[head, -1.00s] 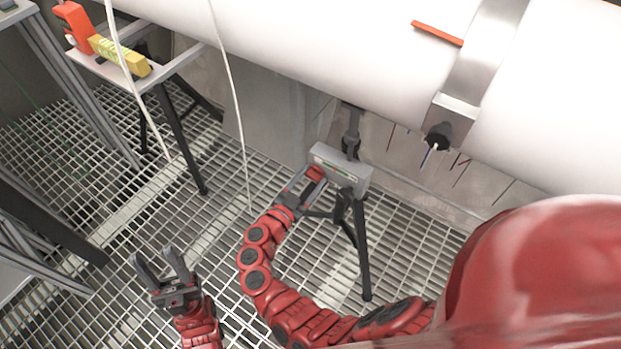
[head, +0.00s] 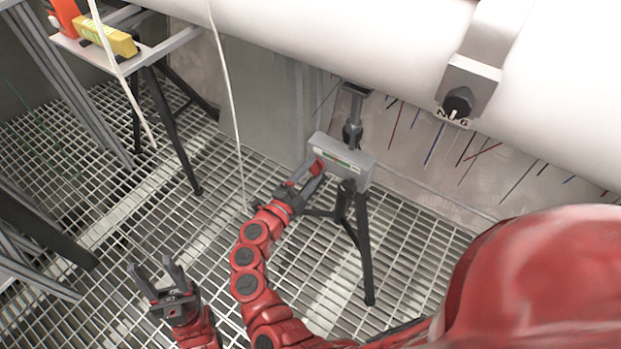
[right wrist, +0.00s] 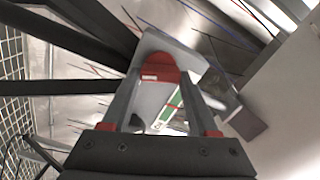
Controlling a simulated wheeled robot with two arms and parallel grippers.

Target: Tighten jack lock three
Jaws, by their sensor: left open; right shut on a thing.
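A tripod jack stands on the grating under the white pipe, with a grey box-shaped head (head: 350,166) and a post rising from it toward the pipe. The head has a green-marked strip, also visible in the right wrist view (right wrist: 172,108). A red lock tab (head: 318,166) sits at its left end. My right gripper (head: 309,176) is shut on this tab; in the right wrist view the red tab (right wrist: 160,68) lies between the fingers. My left gripper (head: 159,277) is open and empty, low over the grating, well left of the jack. I cannot read a number on the jack.
The white pipe (head: 400,55) crosses above, with a metal clamp and a black knob (head: 457,101). A stand with a yellow level (head: 108,38) is at the upper left. White cords hang in front. Dark rails line the left; the grating between is open.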

